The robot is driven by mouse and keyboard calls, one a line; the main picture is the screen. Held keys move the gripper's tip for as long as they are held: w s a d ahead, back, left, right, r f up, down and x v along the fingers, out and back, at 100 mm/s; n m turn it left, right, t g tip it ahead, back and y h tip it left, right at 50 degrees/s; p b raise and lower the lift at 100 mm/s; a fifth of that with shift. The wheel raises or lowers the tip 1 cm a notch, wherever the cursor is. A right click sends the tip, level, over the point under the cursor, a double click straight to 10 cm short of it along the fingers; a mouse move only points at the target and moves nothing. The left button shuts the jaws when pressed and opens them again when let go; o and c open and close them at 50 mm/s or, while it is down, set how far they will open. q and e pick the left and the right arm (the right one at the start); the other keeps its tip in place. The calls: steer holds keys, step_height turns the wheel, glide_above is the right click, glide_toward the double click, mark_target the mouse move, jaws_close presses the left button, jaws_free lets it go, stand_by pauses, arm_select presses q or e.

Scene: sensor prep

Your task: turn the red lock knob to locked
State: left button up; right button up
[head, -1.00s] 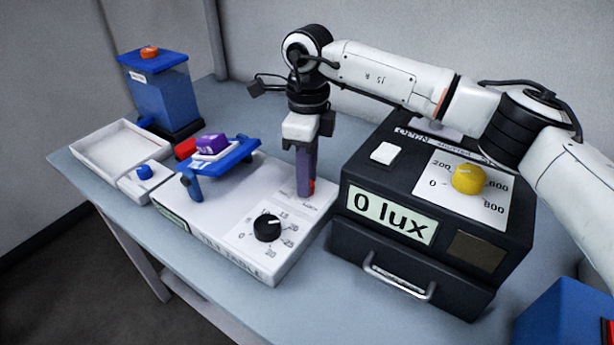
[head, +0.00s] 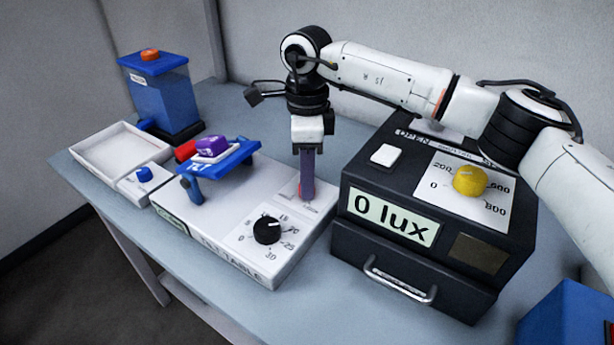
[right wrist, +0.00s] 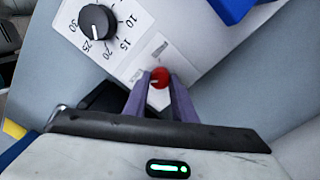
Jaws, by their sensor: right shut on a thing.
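The red lock knob (right wrist: 159,77) shows between the two purple fingertips of my right gripper (right wrist: 160,82) in the right wrist view. It sits on the white tilt table base (head: 215,245), near a small printed label. In the head view my right gripper (head: 306,192) points straight down at the base's right rear part, and its fingers hide most of the knob. The gripper is shut on the knob. The label's words are too small to read, so I cannot tell which way the knob is set. My left gripper is not in view.
Close right stands a black box (head: 415,265) reading 0 lux, with a yellow knob (head: 469,181) and a drawer handle. On the base are a black dial (head: 267,230) and a blue tilted platform (head: 236,158) carrying a purple block (head: 213,145). A white tray (head: 92,165) lies left.

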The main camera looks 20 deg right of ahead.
steer(key=o, duration=1)
steer(key=shift+o, duration=0.2)
steer(key=shift+r, duration=0.15)
step_height(320, 180, up, 10)
steer(key=shift+w+b, duration=0.2)
steer(key=shift+b, duration=0.1)
steer(key=f, duration=1)
steer(key=shift+s+f+p, duration=0.15)
steer(key=shift+s+p, duration=0.05)
steer(key=shift+p, duration=0.15)
